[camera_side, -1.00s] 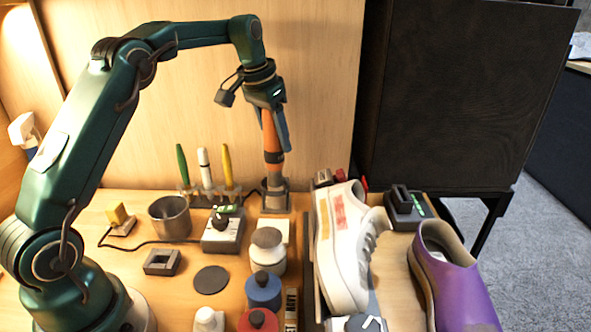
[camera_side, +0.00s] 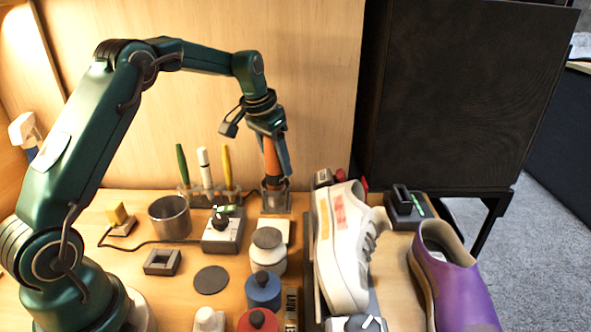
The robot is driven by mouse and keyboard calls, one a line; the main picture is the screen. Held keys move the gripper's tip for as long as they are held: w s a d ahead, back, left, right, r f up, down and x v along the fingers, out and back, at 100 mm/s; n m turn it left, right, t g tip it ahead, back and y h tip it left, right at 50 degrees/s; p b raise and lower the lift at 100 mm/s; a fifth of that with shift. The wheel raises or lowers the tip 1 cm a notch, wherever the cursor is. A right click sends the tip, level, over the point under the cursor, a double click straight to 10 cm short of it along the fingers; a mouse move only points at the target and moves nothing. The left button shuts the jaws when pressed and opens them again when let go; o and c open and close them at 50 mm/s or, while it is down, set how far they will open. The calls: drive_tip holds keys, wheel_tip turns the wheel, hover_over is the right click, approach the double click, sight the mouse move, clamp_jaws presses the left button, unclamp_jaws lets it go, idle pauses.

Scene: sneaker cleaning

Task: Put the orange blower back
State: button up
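The orange blower (camera_side: 271,158) hangs upright from my gripper (camera_side: 276,158), which is shut on its upper part. The blower's lower end is inside the grey holder (camera_side: 276,202) at the back of the table; the holder's wall hides most of that end. I cannot tell whether it rests on the holder's bottom.
Green, white and yellow pens stand in a rack (camera_side: 204,198) left of the holder. A metal cup (camera_side: 169,218), a grey control box (camera_side: 223,231) and several jars are in front. A white sneaker (camera_side: 341,255) and a purple shoe (camera_side: 452,280) stand to the right.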

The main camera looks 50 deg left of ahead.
sight(266, 140)
drive_tip(key=shift+o, duration=1.2)
drive_tip(key=v, duration=1)
drive_tip(key=shift+r, duration=0.4)
drive_tip(key=s+d+r+t, duration=0.1)
drive_tip(key=s+d+r, duration=0.3)
drive_tip(key=s+d, duration=0.5)
drive_tip(key=s+d+f, duration=0.1)
drive_tip(key=s+f, duration=0.2)
drive_tip(key=s, duration=0.3)
drive_tip(key=s+d+f+t, duration=0.1)
drive_tip(key=s+d+f, duration=0.1)
drive_tip(key=s+f, duration=0.2)
drive_tip(key=s, duration=0.3)
drive_tip(key=shift+s+f, duration=0.15)
drive_tip(key=shift+f, duration=0.1)
